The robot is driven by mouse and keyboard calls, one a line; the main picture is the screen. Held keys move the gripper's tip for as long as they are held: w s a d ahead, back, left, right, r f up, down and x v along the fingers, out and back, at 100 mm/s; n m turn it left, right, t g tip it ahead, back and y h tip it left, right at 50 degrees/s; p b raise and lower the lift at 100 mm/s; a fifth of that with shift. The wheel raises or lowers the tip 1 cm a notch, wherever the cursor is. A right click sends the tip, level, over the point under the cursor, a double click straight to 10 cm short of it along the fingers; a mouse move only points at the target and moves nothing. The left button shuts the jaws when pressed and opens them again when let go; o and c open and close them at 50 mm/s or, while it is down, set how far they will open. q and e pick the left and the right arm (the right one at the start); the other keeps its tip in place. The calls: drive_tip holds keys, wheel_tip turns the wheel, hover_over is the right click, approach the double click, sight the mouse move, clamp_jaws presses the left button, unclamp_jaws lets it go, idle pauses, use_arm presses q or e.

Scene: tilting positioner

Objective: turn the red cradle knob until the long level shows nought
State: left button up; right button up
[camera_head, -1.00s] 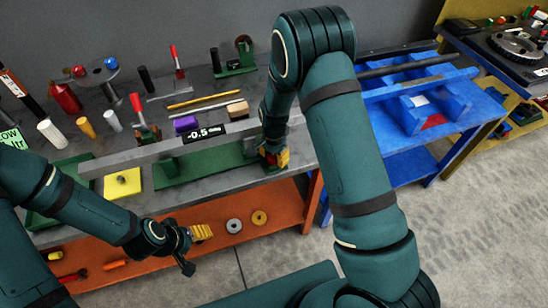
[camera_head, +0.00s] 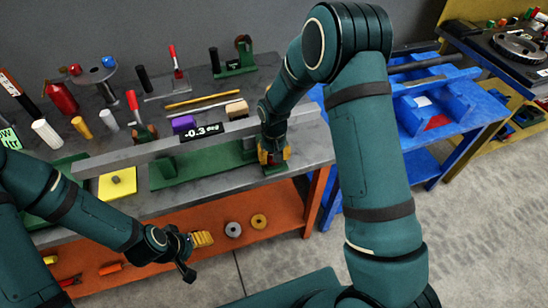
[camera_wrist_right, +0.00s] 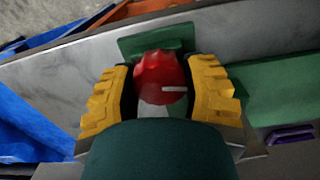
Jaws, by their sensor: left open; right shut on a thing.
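The red cradle knob (camera_wrist_right: 160,80) sits between the yellow fingers of my right gripper (camera_wrist_right: 160,95) in the right wrist view, and a white mark on it points right. My right gripper (camera_head: 273,158) is shut on the knob at the right end of the green cradle (camera_head: 190,165), where the head view mostly hides the knob. The long grey level (camera_head: 130,155) lies along the cradle. Its display (camera_head: 202,132) reads about -0.3 deg. My left gripper (camera_head: 196,243) is open and empty, low in front of the bench.
A yellow pad (camera_head: 118,184) lies at the bench's front left. A purple block (camera_head: 183,123), a wooden block (camera_head: 237,108) and a yellow rod (camera_head: 205,95) lie behind the level. A blue bench (camera_head: 455,105) stands to the right.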

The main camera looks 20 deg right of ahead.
drive_tip(key=n+b, duration=0.1)
drive_tip(key=n, duration=0.2)
drive_tip(key=shift+n, duration=0.4)
drive_tip(key=n, duration=0.3)
drive_tip(key=shift+n, duration=0.3)
drive_tip(key=n, duration=0.3)
drive_tip(key=shift+n, duration=0.3)
drive_tip(key=n, duration=0.3)
drive_tip(key=shift+n, duration=0.3)
drive_tip(key=n, duration=0.3)
drive_tip(key=shift+n, duration=0.3)
drive_tip(key=n+p, duration=0.2)
drive_tip(key=n, duration=0.2)
drive_tip(key=shift+n, duration=0.3)
drive_tip(key=n+p, duration=0.1)
drive_tip(key=n, duration=0.3)
drive_tip(key=shift+p, duration=0.35)
drive_tip(key=shift+n+p, duration=0.65)
drive_tip(key=shift+n, duration=1.45)
